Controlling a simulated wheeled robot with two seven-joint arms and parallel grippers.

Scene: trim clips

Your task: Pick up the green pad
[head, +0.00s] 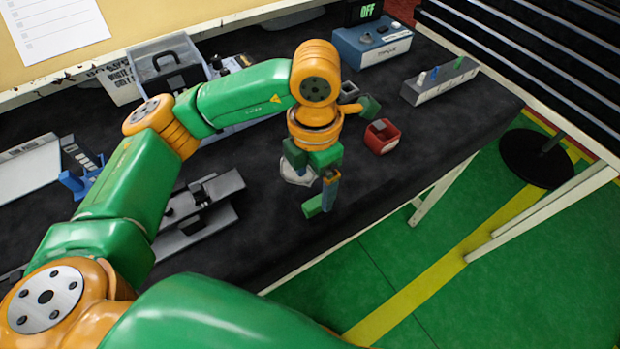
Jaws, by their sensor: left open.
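A small green piece (313,206), which looks like the green pad, shows near the front edge of the dark table. It is right beside the lower end of one finger of my left gripper (314,184). I cannot tell whether they touch. My left gripper is open and points down over the table, with its fingers apart. A pale, many-sided dish (297,174) lies under and behind the fingers, partly hidden by them. My right gripper is not in view.
A red box (383,137) stands right of the gripper. A grey block with coloured knobs (440,80) and a blue device (370,45) are behind. A grey fixture (200,208) lies left. The dark table (420,150) is clear at front right.

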